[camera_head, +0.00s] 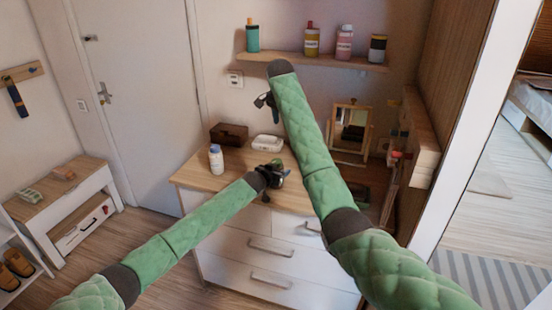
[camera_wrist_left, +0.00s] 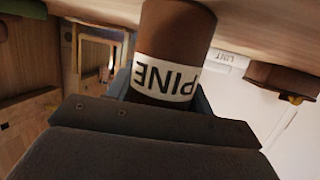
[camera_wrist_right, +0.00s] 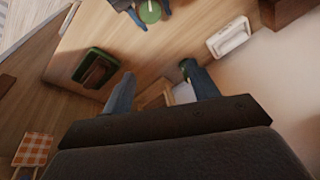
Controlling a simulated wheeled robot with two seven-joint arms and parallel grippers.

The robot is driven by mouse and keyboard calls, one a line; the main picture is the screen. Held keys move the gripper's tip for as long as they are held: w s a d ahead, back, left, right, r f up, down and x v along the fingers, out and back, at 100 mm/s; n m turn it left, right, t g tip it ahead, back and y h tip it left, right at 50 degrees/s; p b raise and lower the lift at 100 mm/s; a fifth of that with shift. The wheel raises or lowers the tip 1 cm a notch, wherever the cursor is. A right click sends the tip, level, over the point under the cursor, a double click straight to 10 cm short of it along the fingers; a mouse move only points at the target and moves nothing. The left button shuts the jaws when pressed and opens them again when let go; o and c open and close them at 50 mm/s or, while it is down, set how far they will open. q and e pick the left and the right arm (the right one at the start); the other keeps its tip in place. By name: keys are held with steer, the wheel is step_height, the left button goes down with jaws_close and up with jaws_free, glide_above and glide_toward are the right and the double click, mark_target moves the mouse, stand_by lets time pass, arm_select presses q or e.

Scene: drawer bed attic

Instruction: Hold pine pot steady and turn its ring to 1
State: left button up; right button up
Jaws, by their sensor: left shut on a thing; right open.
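The pine pot (camera_wrist_left: 178,32) is a brown cylinder with a white PINE label, upside down in the left wrist view. My left gripper (camera_head: 273,175) is shut around it over the dresser top. The pot's round green top (camera_wrist_right: 150,12) shows between the left fingers at the upper edge of the right wrist view. No ring number can be read. My right gripper (camera_head: 264,101) is open and empty, raised above and behind the left one; its spread fingers (camera_wrist_right: 158,88) also show in the right wrist view.
On the dresser (camera_head: 190,176) stand a white bottle (camera_head: 216,158), a brown box (camera_head: 229,134), a white case (camera_head: 267,143) and a framed mirror (camera_head: 350,131). A green tray (camera_wrist_right: 83,66) lies nearby. A wall shelf (camera_head: 310,62) with several bottles is close behind my right arm.

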mark_target(276, 162)
steer(key=s+a+f+n+t, duration=0.1)
steer(key=s+a+f+n, duration=0.3)
steer(key=s+n, duration=0.15)
steer(key=shift+n, duration=0.45)
steer(key=x, duration=1.2)
steer(key=shift+w+d, duration=0.25)
steer(key=shift+c, duration=0.3)
steer(key=c, duration=0.9)
steer(key=shift+a+r+m+h, duration=0.15)
steer(key=shift+m+h, duration=0.1)
steer(key=shift+m, duration=0.25)
steer(key=shift+a+f+m+h, duration=0.1)
steer(key=shift+m+h, duration=0.15)
steer(key=shift+m, duration=0.25)
steer(key=shift+c, duration=0.2)
steer(key=shift+w+m, duration=0.1)
steer(key=shift+m, duration=0.5)
steer(key=shift+d, duration=0.1)
